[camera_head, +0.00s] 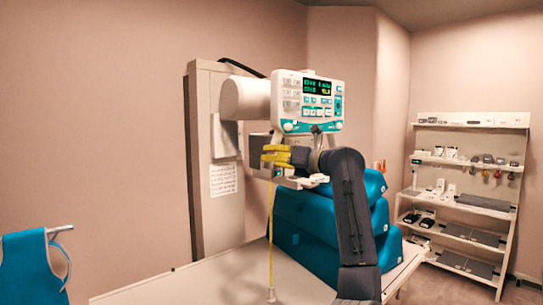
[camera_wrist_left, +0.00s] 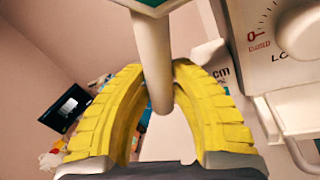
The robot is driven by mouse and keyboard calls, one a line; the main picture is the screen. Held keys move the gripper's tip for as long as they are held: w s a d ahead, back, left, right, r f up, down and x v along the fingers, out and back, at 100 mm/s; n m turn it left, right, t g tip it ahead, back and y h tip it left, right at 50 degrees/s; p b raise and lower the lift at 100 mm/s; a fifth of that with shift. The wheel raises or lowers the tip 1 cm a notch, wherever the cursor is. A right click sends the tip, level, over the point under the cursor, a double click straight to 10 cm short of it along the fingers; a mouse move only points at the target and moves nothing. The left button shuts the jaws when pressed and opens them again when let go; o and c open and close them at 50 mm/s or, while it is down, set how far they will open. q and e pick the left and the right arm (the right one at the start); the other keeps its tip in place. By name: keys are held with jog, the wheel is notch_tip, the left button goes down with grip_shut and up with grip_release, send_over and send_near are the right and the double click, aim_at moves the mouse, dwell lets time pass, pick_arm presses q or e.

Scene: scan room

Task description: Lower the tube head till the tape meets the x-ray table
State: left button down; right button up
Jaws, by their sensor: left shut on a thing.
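The tube head (camera_head: 307,100), a white and teal housing with a lit display, hangs from a column over the x-ray table (camera_head: 200,283). A thin yellow tape (camera_head: 270,235) hangs straight down from its underside. The small end piece (camera_head: 271,295) shows against the pale table top; I cannot tell whether it touches. My left gripper (camera_head: 275,156), with yellow fingers, is just below the control panel. In the left wrist view, its fingers (camera_wrist_left: 158,85) are shut around a pale round handle bar (camera_wrist_left: 150,45). My right gripper is not in view.
Stacked blue cushions (camera_head: 310,225) stand on the table right of the tape, behind my arm. The grey-beige column (camera_head: 218,160) stands against the wall. A shelf rack (camera_head: 465,195) is at the right, and a blue apron (camera_head: 30,268) hangs at the lower left.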

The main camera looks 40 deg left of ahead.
pick_arm(q)
jog(key=c, duration=1.1)
grip_release()
jog(key=shift+c, duration=0.2)
jog(key=w+d, duration=0.1)
jog(key=d, duration=1.1)
jog(key=shift+w, duration=0.25)
jog(key=shift+a, duration=0.1)
